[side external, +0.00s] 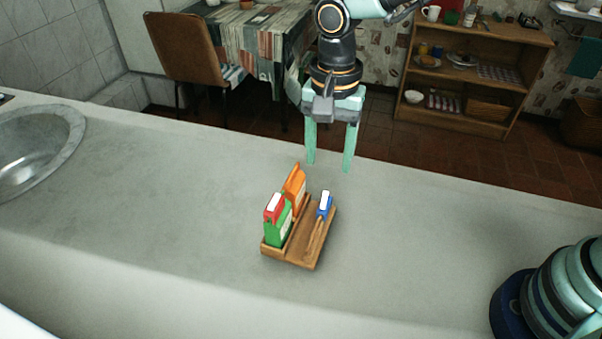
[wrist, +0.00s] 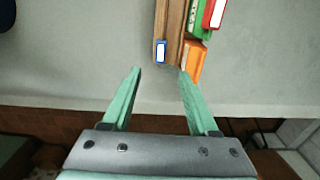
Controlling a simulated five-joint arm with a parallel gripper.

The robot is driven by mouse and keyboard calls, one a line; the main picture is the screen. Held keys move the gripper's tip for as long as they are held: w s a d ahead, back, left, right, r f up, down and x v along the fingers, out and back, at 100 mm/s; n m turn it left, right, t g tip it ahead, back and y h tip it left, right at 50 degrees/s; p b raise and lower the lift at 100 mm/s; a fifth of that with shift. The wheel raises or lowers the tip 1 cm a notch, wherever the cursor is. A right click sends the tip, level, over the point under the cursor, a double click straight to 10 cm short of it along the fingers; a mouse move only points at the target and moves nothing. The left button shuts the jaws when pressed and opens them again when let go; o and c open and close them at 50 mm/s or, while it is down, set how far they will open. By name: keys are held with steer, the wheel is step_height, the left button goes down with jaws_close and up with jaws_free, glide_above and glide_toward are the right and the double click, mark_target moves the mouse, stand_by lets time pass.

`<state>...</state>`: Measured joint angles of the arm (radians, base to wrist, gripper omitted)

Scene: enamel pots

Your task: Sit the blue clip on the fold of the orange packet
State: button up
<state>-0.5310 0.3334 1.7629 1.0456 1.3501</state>
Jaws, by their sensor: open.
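The blue clip (side external: 324,205), with a white face, stands at the far right end of a wooden tray (side external: 296,262). It also shows in the wrist view (wrist: 161,51), ahead of the gap between my fingers. The orange packet (side external: 294,186) stands upright in the tray's left part, behind a green packet. In the wrist view the orange packet (wrist: 194,62) is near the tip of my right-hand finger. My gripper (side external: 329,165) is open and empty, pointing down above the counter beyond the tray's far end. It also shows open in the wrist view (wrist: 158,72).
A green packet (side external: 278,225) with a red clip (side external: 275,207) on top stands in front of the orange packet. A sink (side external: 40,150) is at the far left of the counter. The counter around the tray is clear.

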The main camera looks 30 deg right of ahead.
mark_target(324, 197)
step_height(324, 197, down, 6)
steer(key=shift+r, duration=0.1)
steer(key=shift+a+f, duration=0.15)
steer(key=shift+f, duration=2.55)
steer(key=shift+c, duration=0.3)
jaws_close()
